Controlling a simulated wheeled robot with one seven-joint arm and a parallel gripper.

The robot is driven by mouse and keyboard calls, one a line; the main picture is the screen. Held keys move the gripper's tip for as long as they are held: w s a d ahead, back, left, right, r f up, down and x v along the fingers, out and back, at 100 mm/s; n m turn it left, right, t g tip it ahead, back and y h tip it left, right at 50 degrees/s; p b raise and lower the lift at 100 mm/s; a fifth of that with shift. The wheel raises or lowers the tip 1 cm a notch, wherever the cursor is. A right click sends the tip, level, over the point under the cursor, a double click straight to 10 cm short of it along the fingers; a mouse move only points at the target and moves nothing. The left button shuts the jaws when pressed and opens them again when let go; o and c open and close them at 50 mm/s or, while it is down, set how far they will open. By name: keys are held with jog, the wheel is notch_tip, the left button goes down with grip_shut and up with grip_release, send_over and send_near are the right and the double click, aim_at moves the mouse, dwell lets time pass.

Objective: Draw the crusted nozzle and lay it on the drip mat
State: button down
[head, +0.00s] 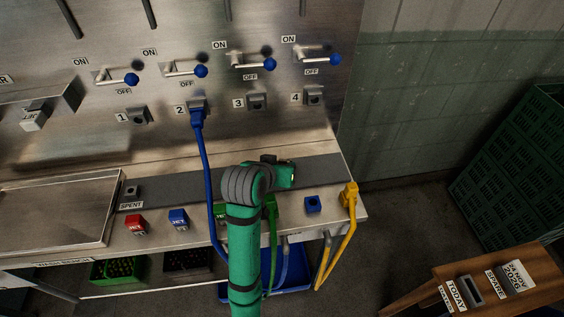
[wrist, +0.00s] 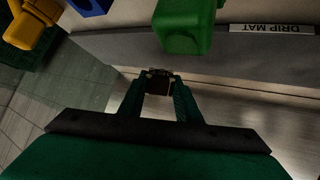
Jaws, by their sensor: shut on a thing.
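In the wrist view my gripper (wrist: 158,78) is shut on a small dark piece with a brassy edge (wrist: 158,88), which looks like the nozzle. Its crust is too small to make out. The held piece is off the surface or very close to it; I cannot tell which. The grey drip mat (wrist: 235,45) runs beside the gripper, with its label at the upper right.
A green block (wrist: 185,28) is close to my fingers. A blue hose (head: 207,165) runs from socket 2 past my arm. A yellow hose fitting (head: 349,193) stands at the bench's right corner. Red (head: 135,224) and blue (head: 178,219) JET blocks sit along the front edge.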

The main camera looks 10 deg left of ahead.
jog(key=c, duration=1.2)
grip_release()
jog(key=v, duration=1)
jog(key=shift+s+r, duration=0.2)
jog(key=shift+s, duration=0.15)
